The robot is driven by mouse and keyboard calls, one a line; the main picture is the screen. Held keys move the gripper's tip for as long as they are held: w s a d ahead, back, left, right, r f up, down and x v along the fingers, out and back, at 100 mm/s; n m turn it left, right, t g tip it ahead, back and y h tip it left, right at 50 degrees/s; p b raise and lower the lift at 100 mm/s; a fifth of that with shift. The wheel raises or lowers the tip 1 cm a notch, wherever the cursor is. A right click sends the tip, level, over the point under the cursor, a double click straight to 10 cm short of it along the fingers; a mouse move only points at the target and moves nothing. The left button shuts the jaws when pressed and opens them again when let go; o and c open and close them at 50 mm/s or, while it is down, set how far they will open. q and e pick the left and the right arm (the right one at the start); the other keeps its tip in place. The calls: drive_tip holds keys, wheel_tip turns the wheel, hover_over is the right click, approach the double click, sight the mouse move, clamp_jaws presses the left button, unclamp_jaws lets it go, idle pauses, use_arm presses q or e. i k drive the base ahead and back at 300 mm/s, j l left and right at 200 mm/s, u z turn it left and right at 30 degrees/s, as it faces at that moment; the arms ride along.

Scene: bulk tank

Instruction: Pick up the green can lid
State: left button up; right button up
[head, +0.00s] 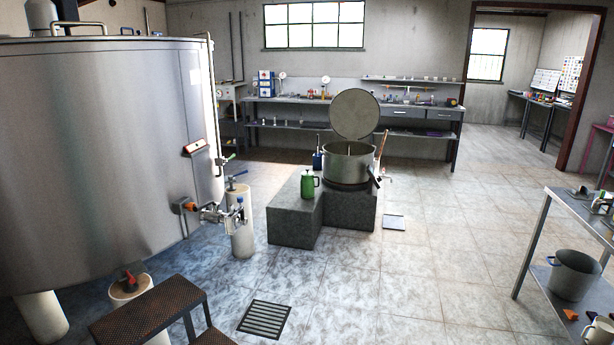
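A small green can (307,186) with a handle on its right side stands upright on the low grey stone block (293,218) in the middle of the room. Its top, around the can lid (307,172), is too small to tell whether the lid is seated or loose. Neither of my grippers is in view.
A large steel tank (100,150) fills the left side, with a rusty step (150,312) and a floor grate (264,319) in front. A metal pot (347,163) with a raised round lid stands behind the can. A shelf table (580,212) is at right.

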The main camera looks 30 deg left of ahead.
sight(307, 174)
drive_tip(key=i+l+z, duration=0.1)
drive_tip(key=i, duration=0.95)
